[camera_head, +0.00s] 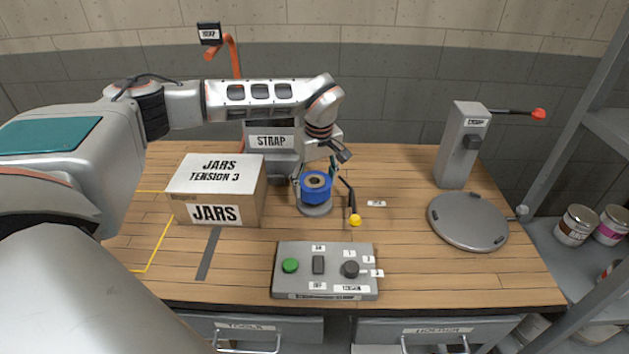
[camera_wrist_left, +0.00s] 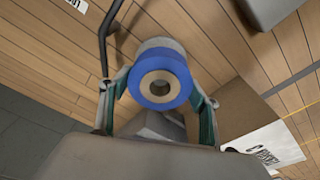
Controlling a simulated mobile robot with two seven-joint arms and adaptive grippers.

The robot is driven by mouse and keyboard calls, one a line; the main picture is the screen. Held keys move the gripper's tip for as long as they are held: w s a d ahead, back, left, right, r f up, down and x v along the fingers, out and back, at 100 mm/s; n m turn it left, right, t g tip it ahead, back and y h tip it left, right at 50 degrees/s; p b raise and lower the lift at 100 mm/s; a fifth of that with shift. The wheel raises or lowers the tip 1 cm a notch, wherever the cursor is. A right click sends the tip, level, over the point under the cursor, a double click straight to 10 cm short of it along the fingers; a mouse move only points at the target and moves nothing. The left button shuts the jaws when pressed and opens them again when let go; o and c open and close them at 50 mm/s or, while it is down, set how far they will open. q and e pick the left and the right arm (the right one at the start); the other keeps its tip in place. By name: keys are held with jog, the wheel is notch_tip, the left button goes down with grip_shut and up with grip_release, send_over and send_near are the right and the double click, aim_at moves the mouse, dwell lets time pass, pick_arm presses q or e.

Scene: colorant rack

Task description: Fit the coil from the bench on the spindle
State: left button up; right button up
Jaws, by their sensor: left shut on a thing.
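The coil (camera_head: 316,188) is a blue roll with a tan core, over a round grey plate (camera_head: 314,210) in the middle of the bench. My left gripper (camera_head: 316,178) is shut on the coil, reaching down from behind it. In the left wrist view the coil (camera_wrist_left: 160,88) sits between the two teal-padded fingers (camera_wrist_left: 160,100), its open core facing the camera. No spindle shows clearly; I cannot tell whether the coil is around one or only above the plate. My right gripper is not in view.
A lever with a yellow knob (camera_head: 355,220) stands close right of the coil. The JARS box (camera_head: 215,190) is to the left, a control panel (camera_head: 324,270) in front. A grey disc (camera_head: 468,222) and a lever post (camera_head: 463,145) are at the right.

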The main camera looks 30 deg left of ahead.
pick_arm(q)
jog(key=shift+f+b, duration=0.4)
jog(key=shift+f, duration=1.35)
jog(key=o, duration=1.3)
jog(key=r, duration=0.4)
jog(key=d+r, duration=0.1)
jog(key=r, duration=0.7)
jog(key=shift+s+d, duration=0.15)
jog(key=shift+s, duration=0.2)
jog(key=shift+f, duration=0.1)
